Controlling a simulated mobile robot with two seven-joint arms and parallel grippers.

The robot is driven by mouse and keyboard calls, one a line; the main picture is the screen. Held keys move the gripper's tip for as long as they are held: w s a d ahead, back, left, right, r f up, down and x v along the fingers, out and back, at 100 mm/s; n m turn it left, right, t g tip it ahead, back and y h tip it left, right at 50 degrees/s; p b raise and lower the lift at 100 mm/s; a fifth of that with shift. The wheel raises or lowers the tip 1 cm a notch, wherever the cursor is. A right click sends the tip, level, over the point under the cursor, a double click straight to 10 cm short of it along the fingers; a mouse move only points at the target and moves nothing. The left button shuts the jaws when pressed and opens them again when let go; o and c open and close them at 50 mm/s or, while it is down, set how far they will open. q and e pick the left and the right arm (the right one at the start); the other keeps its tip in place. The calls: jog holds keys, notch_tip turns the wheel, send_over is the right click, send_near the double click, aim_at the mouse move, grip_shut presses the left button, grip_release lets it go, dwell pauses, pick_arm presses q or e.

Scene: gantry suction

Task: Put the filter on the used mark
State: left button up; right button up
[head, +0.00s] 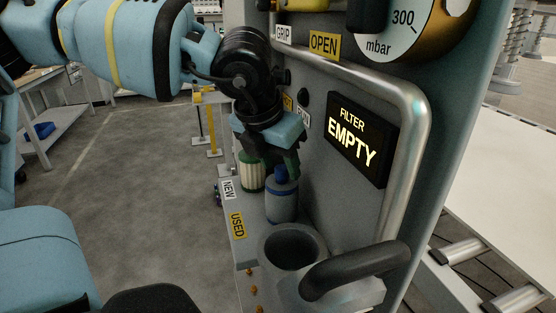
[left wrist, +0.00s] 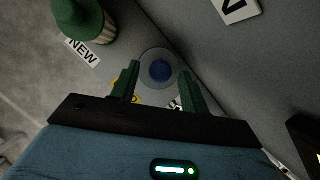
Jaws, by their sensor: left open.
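A grey filter with a blue cap (head: 282,198) stands upright on the shelf, beside the yellow USED label (head: 237,226). My left gripper (head: 284,163) is open and points down just above its cap. In the left wrist view the blue cap (left wrist: 161,71) lies between the lines of the two green fingers, with no grip on it. A cream ribbed filter with a green top (head: 251,172) stands behind it by the white NEW label (head: 228,189); its green top also shows in the left wrist view (left wrist: 78,18). My right gripper is out of view.
An open, empty-looking round cup (head: 292,247) sits in front of the grey filter, with a dark curved handle (head: 355,270) beside it. A lit display (head: 357,142) reads FILTER EMPTY. A thick metal rail (head: 415,110) curves round the panel on the right.

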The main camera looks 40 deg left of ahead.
pick_arm(q)
jog(key=p+v, duration=0.5)
jog(key=v, duration=0.7)
